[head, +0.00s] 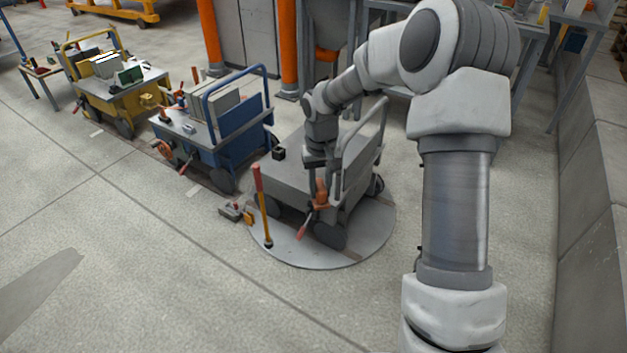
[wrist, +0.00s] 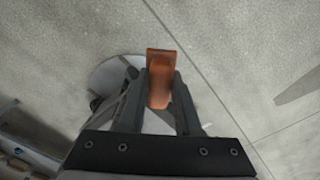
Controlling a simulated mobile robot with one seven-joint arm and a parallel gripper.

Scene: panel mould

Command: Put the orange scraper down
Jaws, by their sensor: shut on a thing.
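The orange scraper (wrist: 160,75) is held between the two fingers of my gripper (wrist: 158,92) in the wrist view; its orange face shows between the fingertips. In the head view my gripper (head: 320,172) points down at the front edge of the grey cart, and the orange scraper (head: 321,192) hangs below it. The scraper's lower end overlaps the cart's front side in the picture, so I cannot tell whether it touches anything.
The grey cart (head: 300,160) stands on a round floor plate (head: 350,248). A red-and-yellow pole (head: 262,205) stands upright at its front left. A blue cart (head: 235,120) and a yellow cart (head: 120,95) stand further left. Open concrete floor lies in front.

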